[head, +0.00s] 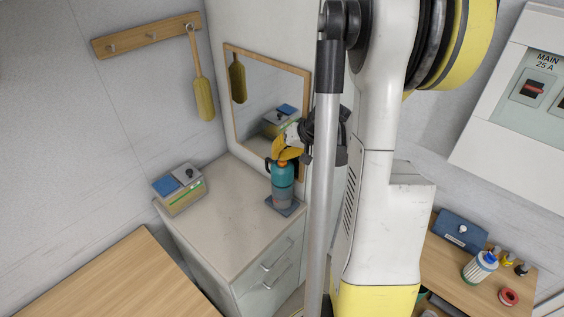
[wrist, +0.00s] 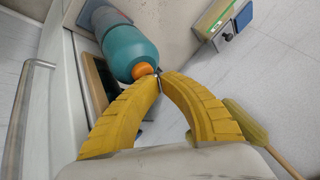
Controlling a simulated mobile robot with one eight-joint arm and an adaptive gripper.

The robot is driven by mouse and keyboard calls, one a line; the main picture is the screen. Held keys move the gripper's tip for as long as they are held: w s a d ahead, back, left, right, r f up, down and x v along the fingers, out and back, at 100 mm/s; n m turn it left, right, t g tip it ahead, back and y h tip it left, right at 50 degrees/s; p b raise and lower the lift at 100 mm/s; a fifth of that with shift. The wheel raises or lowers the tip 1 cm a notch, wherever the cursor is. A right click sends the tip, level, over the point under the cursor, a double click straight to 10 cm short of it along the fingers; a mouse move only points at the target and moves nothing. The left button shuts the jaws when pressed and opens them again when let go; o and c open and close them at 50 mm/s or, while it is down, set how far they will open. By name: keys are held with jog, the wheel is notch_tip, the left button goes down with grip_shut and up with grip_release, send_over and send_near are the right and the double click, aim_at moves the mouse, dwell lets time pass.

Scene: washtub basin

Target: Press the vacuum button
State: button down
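A teal flask (head: 282,186) with an orange round button (wrist: 142,70) on top stands on a dark blue pad (head: 285,206) on the counter; I take it as the vacuum flask. In the wrist view the flask (wrist: 128,45) appears upside down, its orange button right by my fingertips. My gripper (wrist: 159,78) has its two yellow curved fingers brought together at the tips, with nothing seen held between them. In the head view my gripper (head: 286,152) is just above the flask top. I cannot tell whether the tips touch the button.
A box with a green strip (head: 181,190) sits at the counter's left. A wall mirror (head: 265,100) stands close behind the flask. A yellow paddle (head: 202,92) hangs from a wooden rack (head: 146,35). The counter (head: 222,215) between box and flask is clear.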

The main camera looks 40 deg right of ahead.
aim_at(279, 161)
jog(key=shift+f, duration=0.3)
dwell(0.5)
jog(key=shift+r, duration=0.6)
jog(key=shift+r+p, duration=2.35)
jog(key=shift+r, duration=0.65)
